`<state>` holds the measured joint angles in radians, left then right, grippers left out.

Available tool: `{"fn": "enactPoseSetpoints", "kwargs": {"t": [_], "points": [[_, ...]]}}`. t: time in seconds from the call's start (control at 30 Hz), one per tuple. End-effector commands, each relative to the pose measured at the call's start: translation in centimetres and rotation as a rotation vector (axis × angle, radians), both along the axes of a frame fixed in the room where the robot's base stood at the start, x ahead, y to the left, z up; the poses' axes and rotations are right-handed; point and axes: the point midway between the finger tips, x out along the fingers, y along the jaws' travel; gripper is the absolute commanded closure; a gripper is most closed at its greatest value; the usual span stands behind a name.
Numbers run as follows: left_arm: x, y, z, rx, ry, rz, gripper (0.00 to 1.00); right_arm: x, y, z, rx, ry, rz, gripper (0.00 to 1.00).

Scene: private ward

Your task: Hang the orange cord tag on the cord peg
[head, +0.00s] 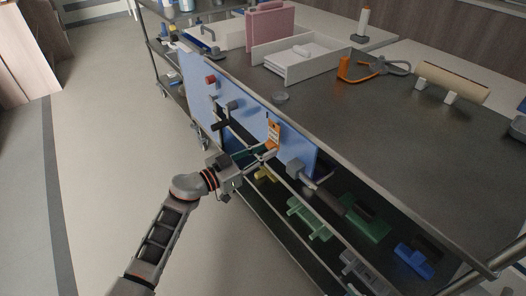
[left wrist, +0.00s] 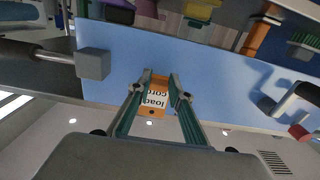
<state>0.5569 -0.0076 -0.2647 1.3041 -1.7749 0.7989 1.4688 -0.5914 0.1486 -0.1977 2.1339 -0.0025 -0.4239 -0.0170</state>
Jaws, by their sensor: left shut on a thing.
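The orange cord tag (head: 273,132) is upright in front of the blue panel on the cart's side. It has a white printed label, which reads upside down in the left wrist view (left wrist: 154,108). My left gripper (head: 271,148) is shut on the tag; its two fingers (left wrist: 157,88) pinch its sides. A grey block with a metal rod and dark end (head: 298,170) sticks out of the panel to the right of the tag, apart from it; it also shows in the left wrist view (left wrist: 93,63). I cannot tell which fitting is the cord peg. My right gripper is not in view.
The blue panel (head: 196,88) also carries a red-ended fitting (head: 210,79) and dark grey fittings (head: 219,125) left of the tag. The cart top (head: 400,150) holds a white tray (head: 290,72) and an orange clamp-like tool (head: 357,69). Floor (head: 110,120) at left is clear.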

Motion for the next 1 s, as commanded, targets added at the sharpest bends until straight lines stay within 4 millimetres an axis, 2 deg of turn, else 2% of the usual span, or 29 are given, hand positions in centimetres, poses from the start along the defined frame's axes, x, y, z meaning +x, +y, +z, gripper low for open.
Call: {"fn": "enactPoseSetpoints", "kwargs": {"t": [0.5, 0.53, 0.6, 1.0], "points": [[0.91, -1.12, 0.0, 0.0, 0.0, 0.002, 1.0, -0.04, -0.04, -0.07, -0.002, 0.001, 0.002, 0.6], [0.9, -1.1, -0.02, 0.001, 0.001, 0.002, 0.75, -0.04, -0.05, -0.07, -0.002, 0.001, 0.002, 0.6], [0.89, -1.09, -0.01, 0.0, 0.0, 0.002, 0.61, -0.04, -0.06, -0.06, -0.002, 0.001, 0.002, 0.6], [0.66, -0.76, -0.07, 0.001, 0.0, 0.002, 0.61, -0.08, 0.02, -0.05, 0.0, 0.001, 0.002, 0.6]]}}
